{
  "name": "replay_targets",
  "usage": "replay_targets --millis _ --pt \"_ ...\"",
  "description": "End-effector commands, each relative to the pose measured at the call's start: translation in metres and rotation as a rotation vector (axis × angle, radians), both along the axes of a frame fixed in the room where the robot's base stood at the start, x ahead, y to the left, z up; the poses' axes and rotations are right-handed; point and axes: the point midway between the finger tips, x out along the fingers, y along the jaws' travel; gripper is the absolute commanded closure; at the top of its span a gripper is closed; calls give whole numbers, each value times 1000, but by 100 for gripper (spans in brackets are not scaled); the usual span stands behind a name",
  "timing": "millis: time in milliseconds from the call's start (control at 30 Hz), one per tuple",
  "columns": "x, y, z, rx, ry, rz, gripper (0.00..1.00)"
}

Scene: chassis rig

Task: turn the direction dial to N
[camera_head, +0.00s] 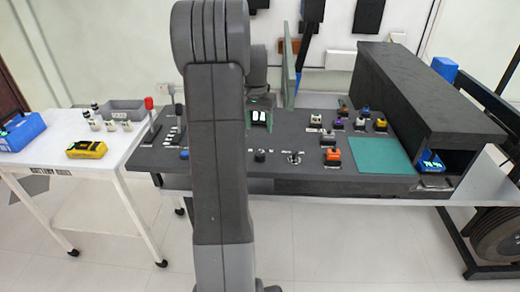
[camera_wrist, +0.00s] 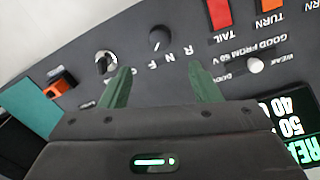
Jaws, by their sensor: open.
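The direction dial (camera_wrist: 159,38) is a round black knob on the dark panel in the wrist view. The letters R, N and F are printed beside it, upside down in this view, on the side towards my gripper. Which letter its mark points at is too small to tell. In the head view the dial (camera_head: 260,155) is a small dark knob just right of my arm. My gripper (camera_wrist: 160,68) is open and empty. Its two green fingers are apart, with the letters showing between them and the dial just beyond the tips. My arm hides part of the panel in the head view.
A metal switch (camera_wrist: 105,62) sits near the left fingertip. An orange control (camera_wrist: 60,85) and a teal mat (camera_wrist: 30,108) lie farther left. A white knob (camera_wrist: 255,65) and a lit display (camera_wrist: 295,125) are on the right. A black housing (camera_head: 425,95) stands at the panel's right.

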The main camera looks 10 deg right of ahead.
Motion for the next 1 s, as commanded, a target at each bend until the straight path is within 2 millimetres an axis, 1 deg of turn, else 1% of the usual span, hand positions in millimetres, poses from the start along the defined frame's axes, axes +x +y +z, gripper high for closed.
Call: replay_targets --millis 33,100,300,400,500,600,700,967,1000 --pt "-1 0 -12 1 4 0 43" --pt "-2 -1 -27 1 5 0 43" --pt "-3 -3 -70 1 4 1 43" --pt "-4 -4 -87 0 4 1 43" --pt "-4 -4 -99 0 2 1 43" --pt "-4 -5 -108 1 1 2 43" --pt "-4 -5 -111 0 0 2 43" --pt "-4 -5 -112 -1 -1 2 43" --pt "-4 -5 -112 -1 -1 2 49"
